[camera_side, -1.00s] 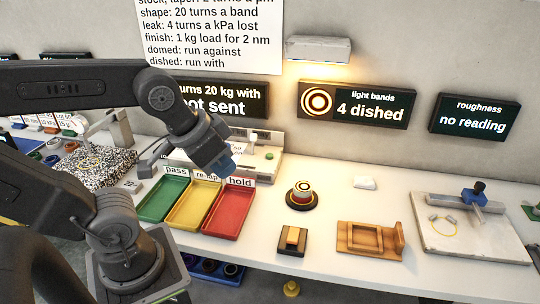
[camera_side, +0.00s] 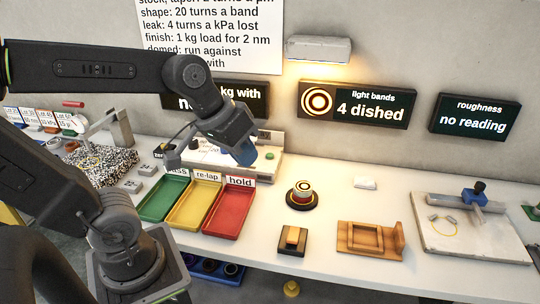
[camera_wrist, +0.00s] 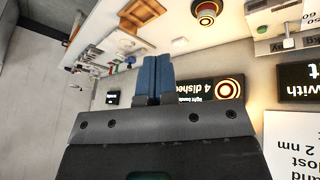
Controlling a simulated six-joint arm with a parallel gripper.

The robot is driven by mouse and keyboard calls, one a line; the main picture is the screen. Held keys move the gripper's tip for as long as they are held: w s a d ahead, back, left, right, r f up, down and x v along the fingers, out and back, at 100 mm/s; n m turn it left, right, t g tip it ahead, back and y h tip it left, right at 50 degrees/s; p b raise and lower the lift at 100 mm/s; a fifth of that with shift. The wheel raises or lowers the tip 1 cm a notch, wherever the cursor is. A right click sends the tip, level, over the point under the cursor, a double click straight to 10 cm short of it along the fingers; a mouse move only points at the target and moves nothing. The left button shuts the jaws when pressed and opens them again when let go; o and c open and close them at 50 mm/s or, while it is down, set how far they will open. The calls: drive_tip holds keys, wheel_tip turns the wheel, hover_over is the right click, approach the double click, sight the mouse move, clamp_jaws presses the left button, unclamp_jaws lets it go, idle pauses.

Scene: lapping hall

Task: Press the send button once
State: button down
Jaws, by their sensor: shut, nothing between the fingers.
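A small green button (camera_side: 269,155) sits on the front right of a pale machine (camera_side: 274,168) behind the coloured trays. No send label is readable on it. A green button also shows in the wrist view (camera_wrist: 262,30), near the upper right. My gripper (camera_side: 243,156) has its blue fingers together and empty. In the side view it hangs just left of the green button, and the depth between them is unclear. The wrist view shows the shut fingers (camera_wrist: 153,72). The display (camera_side: 238,97) behind is partly hidden by my arm.
Green (camera_side: 164,197), yellow (camera_side: 193,206) and red (camera_side: 229,212) trays stand in front of the machine. Right of them are a round ringed part on a dark base (camera_side: 301,197) and a wooden fixture (camera_side: 370,240). A "4 dished" display (camera_side: 357,104) hangs on the wall.

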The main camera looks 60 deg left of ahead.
drive_tip(key=w+a+n+h, duration=0.25)
drive_tip(key=w+n, duration=0.25)
drive_tip(key=w, duration=0.4)
drive_tip(key=n+t+y, duration=0.2)
drive_tip(key=n+t, duration=0.2)
drive_tip(key=n, duration=1.4)
hover_over(270, 155)
wheel_tip(270, 155, down, 14)
drive_tip(key=shift+f, duration=4.35)
drive_tip(key=shift+f, duration=0.1)
drive_tip(key=shift+f, duration=0.3)
